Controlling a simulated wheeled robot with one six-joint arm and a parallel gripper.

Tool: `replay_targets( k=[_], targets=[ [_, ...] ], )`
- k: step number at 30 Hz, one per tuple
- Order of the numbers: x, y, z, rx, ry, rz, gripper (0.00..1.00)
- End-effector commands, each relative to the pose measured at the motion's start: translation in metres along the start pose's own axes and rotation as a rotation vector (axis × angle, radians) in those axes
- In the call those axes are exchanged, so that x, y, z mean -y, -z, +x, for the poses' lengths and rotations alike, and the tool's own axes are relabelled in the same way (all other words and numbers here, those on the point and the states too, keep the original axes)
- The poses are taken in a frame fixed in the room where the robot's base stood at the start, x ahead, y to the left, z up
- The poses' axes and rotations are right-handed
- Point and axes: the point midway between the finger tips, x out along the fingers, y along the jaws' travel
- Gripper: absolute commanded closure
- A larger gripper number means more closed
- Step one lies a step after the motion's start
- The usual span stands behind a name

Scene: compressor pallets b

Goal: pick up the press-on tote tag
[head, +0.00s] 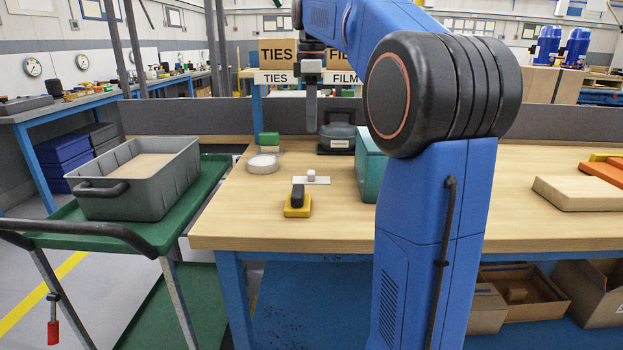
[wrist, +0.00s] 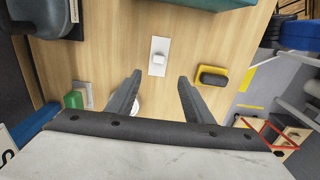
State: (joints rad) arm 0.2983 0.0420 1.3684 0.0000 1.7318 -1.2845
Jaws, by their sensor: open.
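The press-on tote tag appears to be the flat white plate with a small pale block on top (head: 311,179). It lies flat on the wooden workbench (head: 290,228) and also shows in the wrist view (wrist: 158,68). My gripper (wrist: 160,76) is open and empty. In the wrist view its two dark fingers point toward the tag, one on each side of its line. In the head view my gripper (head: 311,118) hangs above the bench, clear of the tag. Only one finger shows clearly there.
A yellow block with a black top (head: 298,208) sits just in front of the tag. White round discs (head: 263,164), a green block (head: 269,139), a dark case (head: 338,139) and a teal bin (head: 370,165) stand around. A grey tote (head: 150,193) is on the green cart at left.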

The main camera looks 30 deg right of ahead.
Motion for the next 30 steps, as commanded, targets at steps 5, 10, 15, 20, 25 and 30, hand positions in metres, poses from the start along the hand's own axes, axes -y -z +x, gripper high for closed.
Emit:
replay_targets(
  k=[5,10,15,20,25,30],
  targets=[
    [0.000,0.000,0.033,0.001,0.003,0.001,0.53],
    [0.000,0.000,0.063,0.001,0.002,0.001,0.53],
    [0.000,0.000,0.085,0.000,0.001,0.001,0.53],
    [0.000,0.000,0.094,0.000,-0.001,0.001,0.53],
    [-0.001,0.001,0.109,0.000,0.001,0.001,0.53],
    [-0.003,0.002,0.133,0.001,0.002,0.001,0.53]
  ],
)
